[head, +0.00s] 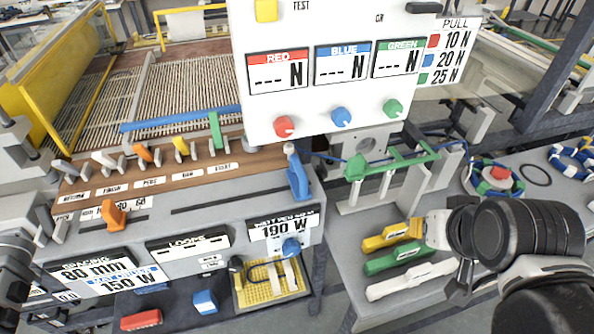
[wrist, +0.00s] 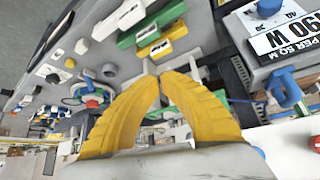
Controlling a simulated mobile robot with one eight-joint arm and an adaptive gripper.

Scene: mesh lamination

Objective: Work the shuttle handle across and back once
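A blue upright handle (head: 298,178) stands at the right end of a long slot on the grey console. An orange handle (head: 113,215) stands at the left on the console's front ledge. No readable label tells which is the shuttle handle. My gripper shows in the wrist view with two yellow curved fingers (wrist: 155,75), their tips together and nothing seen between them. In the head view my dark wrist (head: 515,240) is right of the console, over the side bench, well apart from both handles; its fingers are mostly hidden there.
Yellow (head: 390,237), green (head: 398,257) and white (head: 412,280) blocks lie on the bench beside my wrist. A green-topped stand (head: 390,165) rises between wrist and console. A large white gauge board (head: 335,110) hangs above. Several small levers line the brown strip (head: 145,175).

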